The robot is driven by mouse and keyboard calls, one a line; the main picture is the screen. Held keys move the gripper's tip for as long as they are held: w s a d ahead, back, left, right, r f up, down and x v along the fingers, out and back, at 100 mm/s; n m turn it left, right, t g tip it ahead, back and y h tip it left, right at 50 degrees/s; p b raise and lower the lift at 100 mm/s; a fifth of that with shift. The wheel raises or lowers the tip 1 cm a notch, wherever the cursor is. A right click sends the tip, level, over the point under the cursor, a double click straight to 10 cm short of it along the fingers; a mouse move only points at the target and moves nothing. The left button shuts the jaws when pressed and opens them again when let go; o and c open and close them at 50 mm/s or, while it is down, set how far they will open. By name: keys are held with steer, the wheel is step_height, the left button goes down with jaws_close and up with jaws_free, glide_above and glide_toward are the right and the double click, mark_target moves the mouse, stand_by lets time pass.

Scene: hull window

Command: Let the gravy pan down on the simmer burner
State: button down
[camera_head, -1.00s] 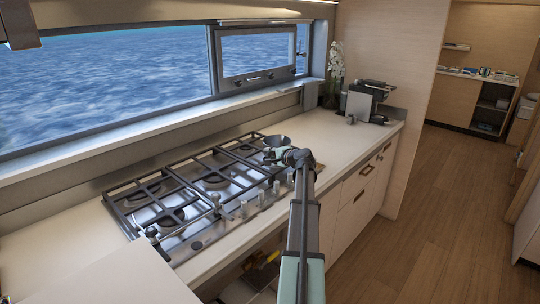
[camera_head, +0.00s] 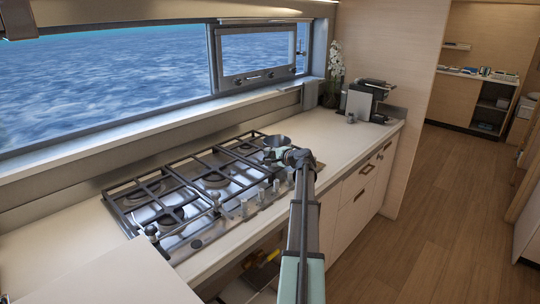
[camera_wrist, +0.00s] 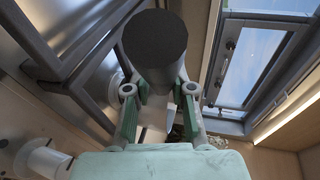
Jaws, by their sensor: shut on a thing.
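The gravy pan (camera_head: 278,141) is a small grey metal pan at the far right end of the gas hob (camera_head: 200,243). My gripper (camera_head: 277,155) is shut on its handle, on the near side of the pan. In the wrist view the handle's dark round end (camera_wrist: 154,40) stands between the green fingers of my gripper (camera_wrist: 160,105), and hides most of the pan. The pan is over or beside the right-end grate (camera_head: 246,147); I cannot tell whether it touches the grate. Which burner is the simmer burner is not clear, and the burner under the pan is hidden.
Black grates (camera_head: 170,205) cover the hob, with several knobs (camera_head: 243,208) along its front edge. A coffee machine (camera_head: 366,100) and a white orchid (camera_head: 335,62) stand farther right. A window (camera_head: 110,85) runs behind.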

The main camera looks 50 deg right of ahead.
steer(key=shift+f+b, duration=0.35)
stand_by(1.3)
steer(key=c, duration=1.2)
jaws_free()
steer(key=shift+o, duration=0.2)
steer(key=shift+v, duration=1.8)
steer(key=o, duration=0.6)
steer(key=shift+c, duration=0.2)
steer(key=c, duration=0.6)
steer(key=shift+o, duration=0.2)
